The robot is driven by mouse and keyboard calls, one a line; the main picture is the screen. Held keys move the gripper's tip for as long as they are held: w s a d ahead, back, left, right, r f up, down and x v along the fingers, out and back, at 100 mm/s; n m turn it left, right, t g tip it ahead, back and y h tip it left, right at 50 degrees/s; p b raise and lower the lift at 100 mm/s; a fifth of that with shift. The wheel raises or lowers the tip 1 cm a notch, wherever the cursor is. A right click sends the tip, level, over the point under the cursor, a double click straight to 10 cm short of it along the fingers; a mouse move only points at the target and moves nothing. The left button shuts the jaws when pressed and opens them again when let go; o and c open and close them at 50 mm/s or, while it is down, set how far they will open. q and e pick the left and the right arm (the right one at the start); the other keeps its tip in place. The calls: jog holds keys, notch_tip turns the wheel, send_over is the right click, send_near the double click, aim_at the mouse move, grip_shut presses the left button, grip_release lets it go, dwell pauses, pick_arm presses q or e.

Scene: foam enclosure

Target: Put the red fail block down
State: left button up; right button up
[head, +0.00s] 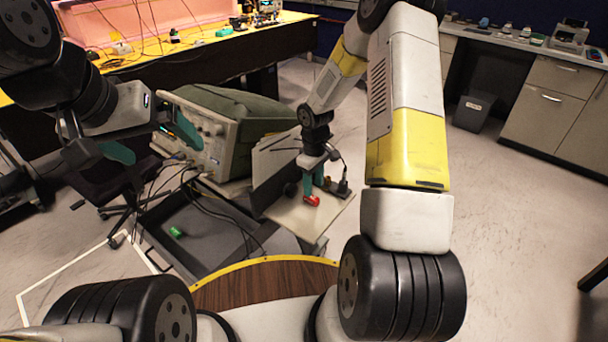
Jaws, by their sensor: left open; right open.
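The red fail block (311,201) rests on a pale board (290,215) near the middle of the head view. My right gripper (312,188) points down just over it with teal fingers. It is open, and its fingertips are very close to the block; I cannot tell whether they touch it. My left gripper (101,153) is at the left with its teal fingers spread wide, open and empty, well away from the block.
A grey tray (190,250) left of the board holds a small green block (177,232). An instrument (205,140) with cables stands behind the tray. A small black device (343,187) stands on the board right of my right gripper. Open floor lies to the right.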

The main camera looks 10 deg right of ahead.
notch_tip(320, 180, up, 7)
notch_tip(320, 180, up, 11)
jog(key=m+t, duration=0.1)
jog(key=m, duration=0.1)
send_over(313, 198)
jog(key=s, duration=0.3)
jog(key=s+a+r+m+t+y, duration=0.2)
jog(key=s+r+m+t, duration=0.3)
jog(key=s+r, duration=1.1)
jog(key=s, duration=0.4)
jog(key=shift+s+a+r+m, duration=0.3)
jog(key=shift+s+m, duration=0.05)
jog(key=shift+m, duration=0.05)
